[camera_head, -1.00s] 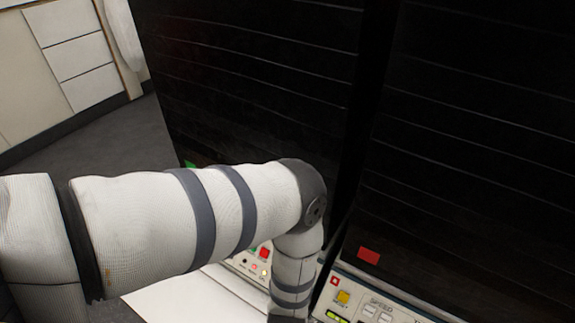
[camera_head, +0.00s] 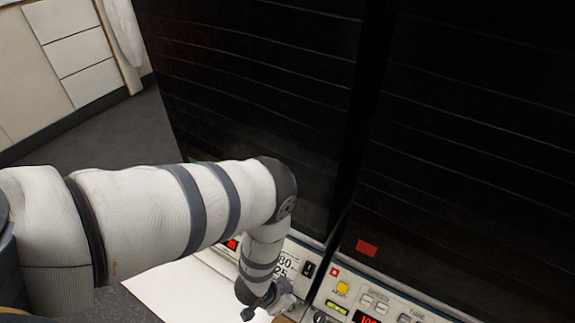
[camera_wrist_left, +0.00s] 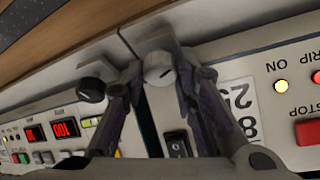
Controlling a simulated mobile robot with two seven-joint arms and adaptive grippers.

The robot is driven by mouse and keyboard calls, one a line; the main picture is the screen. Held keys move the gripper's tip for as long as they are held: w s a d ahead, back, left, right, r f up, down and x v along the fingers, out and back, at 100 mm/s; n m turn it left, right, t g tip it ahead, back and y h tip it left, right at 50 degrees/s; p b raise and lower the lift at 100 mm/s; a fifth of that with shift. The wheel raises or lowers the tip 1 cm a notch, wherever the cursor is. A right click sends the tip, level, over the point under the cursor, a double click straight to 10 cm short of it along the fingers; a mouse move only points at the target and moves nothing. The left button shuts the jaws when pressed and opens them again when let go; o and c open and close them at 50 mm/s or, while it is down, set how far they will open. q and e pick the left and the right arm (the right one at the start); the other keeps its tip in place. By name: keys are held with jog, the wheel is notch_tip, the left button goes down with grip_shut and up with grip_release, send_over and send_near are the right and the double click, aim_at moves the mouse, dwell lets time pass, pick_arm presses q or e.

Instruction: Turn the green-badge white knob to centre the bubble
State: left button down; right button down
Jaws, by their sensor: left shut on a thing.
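The white knob (camera_wrist_left: 159,66) is a round dial with a dark mark, at the end of a cream control panel in the left wrist view. My left gripper (camera_wrist_left: 158,76) has a finger on either side of the knob and is shut on it. In the head view my left gripper (camera_head: 272,301) is low at the panel, partly hidden by its own arm; I cannot make out the knob there. A small green badge (camera_head: 193,160) shows on the left dark cabinet just above my arm. I see no bubble level on that cabinet's panel. My right gripper is not in view.
A black rocker switch (camera_wrist_left: 178,144) and a number label (camera_wrist_left: 233,105) sit close to the knob. The neighbouring panel has a black knob (camera_wrist_left: 91,90), a yellow-green vial (camera_head: 337,307) and a red badge (camera_head: 367,248) above. Drawers (camera_head: 75,62) stand at the far left.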

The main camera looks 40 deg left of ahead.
pick_arm(q)
jog(key=m, duration=0.2)
jog(key=m+g+h+b, duration=0.1)
jog(key=m, duration=0.1)
jog(key=shift+a+f+h, duration=0.1)
jog(key=shift+a+h, duration=0.1)
jog(key=shift+h, duration=0.1)
jog(key=shift+a+m+g+h+b, duration=0.1)
jog(key=shift+m+g+h+b, duration=0.4)
jog(key=shift+m, duration=1.6)
jog(key=c, duration=1.6)
grip_release()
jog(key=shift+w, duration=0.1)
jog(key=v, duration=1.2)
jog(key=shift+a, duration=0.1)
